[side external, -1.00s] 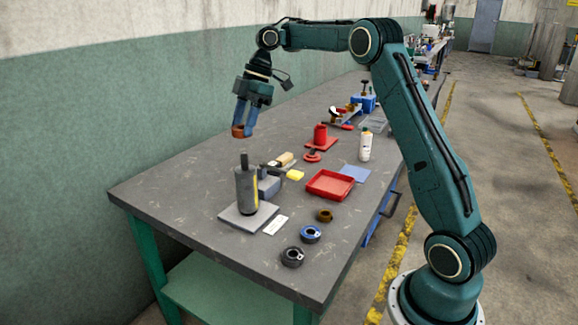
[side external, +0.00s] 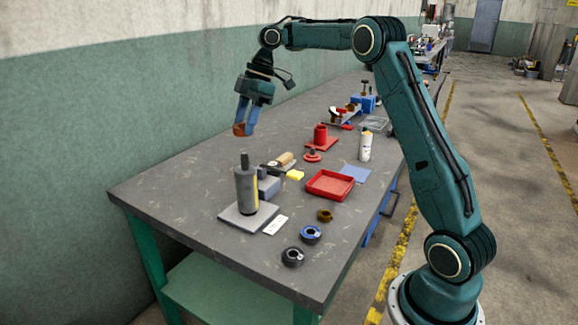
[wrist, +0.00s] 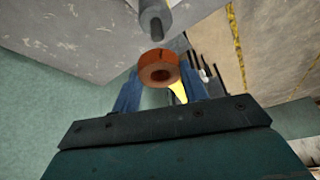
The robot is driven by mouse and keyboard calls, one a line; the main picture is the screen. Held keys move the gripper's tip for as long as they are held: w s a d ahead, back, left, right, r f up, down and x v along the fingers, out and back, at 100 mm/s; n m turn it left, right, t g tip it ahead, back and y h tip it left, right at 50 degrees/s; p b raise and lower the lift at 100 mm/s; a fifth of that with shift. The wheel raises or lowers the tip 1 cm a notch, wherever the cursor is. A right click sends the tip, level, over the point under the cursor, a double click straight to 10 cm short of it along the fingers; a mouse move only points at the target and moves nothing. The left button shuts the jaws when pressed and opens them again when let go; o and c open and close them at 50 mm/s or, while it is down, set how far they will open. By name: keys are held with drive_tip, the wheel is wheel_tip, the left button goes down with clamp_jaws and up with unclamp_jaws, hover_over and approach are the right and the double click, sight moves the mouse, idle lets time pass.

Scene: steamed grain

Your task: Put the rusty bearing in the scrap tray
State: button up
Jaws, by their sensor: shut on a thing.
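The rusty bearing (wrist: 152,57) is an orange-brown ring held between the blue fingers of my gripper (side external: 245,120). In the side external view the bearing (side external: 239,130) shows at the fingertips, high above the table near the green wall. My gripper is shut on it. In the wrist view the ring's hole faces the camera. A shallow red tray (side external: 330,195), likely the scrap tray, lies on the table to the right of my gripper, and it looks empty.
A grey cylinder on a plate (side external: 232,222) stands below my gripper. A brown ring (side external: 325,216), a blue-black ring (side external: 310,234) and a dark ring (side external: 292,256) lie near the front edge. A white bottle (side external: 365,146) and red stand (side external: 320,138) stand behind the tray.

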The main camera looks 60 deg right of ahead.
drive_tip(key=shift+s+d+m, duration=0.1)
drive_tip(key=shift+d+m, duration=0.45)
drive_tip(key=shift+m, duration=0.05)
drive_tip(key=s+d+f+m+t+h, duration=0.1)
drive_tip(key=s+d+m+t+h, duration=0.2)
drive_tip(key=d+m, duration=0.65)
drive_tip(key=m+h, duration=0.3)
drive_tip(key=m, duration=0.4)
hover_over(329, 186)
drive_tip(key=s, duration=0.1)
drive_tip(key=shift+g, duration=0.4)
drive_tip(key=f, duration=1.9)
drive_tip(key=shift+s+a, duration=0.1)
drive_tip(key=shift+a, duration=0.25)
drive_tip(key=shift+f, duration=2.15)
drive_tip(key=shift+f, duration=0.15)
drive_tip(key=o, duration=1.1)
drive_tip(key=shift+c, duration=0.2)
